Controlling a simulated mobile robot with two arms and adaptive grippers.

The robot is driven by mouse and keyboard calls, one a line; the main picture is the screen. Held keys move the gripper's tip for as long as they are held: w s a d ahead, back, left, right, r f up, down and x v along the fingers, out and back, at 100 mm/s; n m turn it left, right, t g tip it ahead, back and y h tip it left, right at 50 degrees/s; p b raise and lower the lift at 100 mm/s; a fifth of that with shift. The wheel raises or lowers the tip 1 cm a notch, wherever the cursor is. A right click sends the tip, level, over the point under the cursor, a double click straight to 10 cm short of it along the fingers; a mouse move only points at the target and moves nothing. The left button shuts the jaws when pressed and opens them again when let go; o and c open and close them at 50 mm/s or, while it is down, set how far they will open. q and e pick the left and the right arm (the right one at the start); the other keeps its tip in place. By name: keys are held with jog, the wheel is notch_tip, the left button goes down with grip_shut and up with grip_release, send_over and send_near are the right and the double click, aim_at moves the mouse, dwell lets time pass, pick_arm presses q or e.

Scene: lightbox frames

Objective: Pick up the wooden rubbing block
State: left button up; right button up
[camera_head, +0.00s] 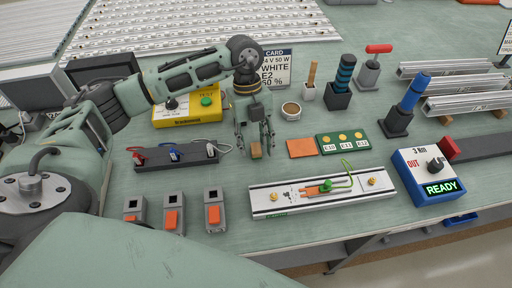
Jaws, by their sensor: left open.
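The wooden rubbing block (256,150) appears to be the small tan block on the green bench, near the middle of the view. My left gripper (255,148) points down over it. Its fingers are spread, one to each side of the block. I cannot tell whether either finger touches the block. The upper part of the block is partly hidden by the gripper. My right gripper is not in view.
An orange square pad (301,148) and a green board (343,141) lie to the right. A dark rack with clips (175,155) lies left, and a silver fixture (320,194) lies in front. A yellow box (187,109) stands behind left.

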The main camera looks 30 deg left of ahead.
aim_at(257, 150)
pick_arm(q)
jog(key=shift+c, duration=0.3)
jog(key=c, duration=0.9)
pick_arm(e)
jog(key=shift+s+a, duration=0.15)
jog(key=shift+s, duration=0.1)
pick_arm(q)
jog(key=shift+r, duration=0.5)
notch_tip(257, 150, up, 3)
jog(key=shift+f+b, duration=0.15)
jog(key=shift+b, duration=0.45)
jog(key=s+d+r+b, duration=0.1)
jog(key=s+d+r, duration=0.6)
jog(key=s, duration=0.2)
jog(key=shift+s+r, duration=0.15)
jog(key=shift+s, duration=0.1)
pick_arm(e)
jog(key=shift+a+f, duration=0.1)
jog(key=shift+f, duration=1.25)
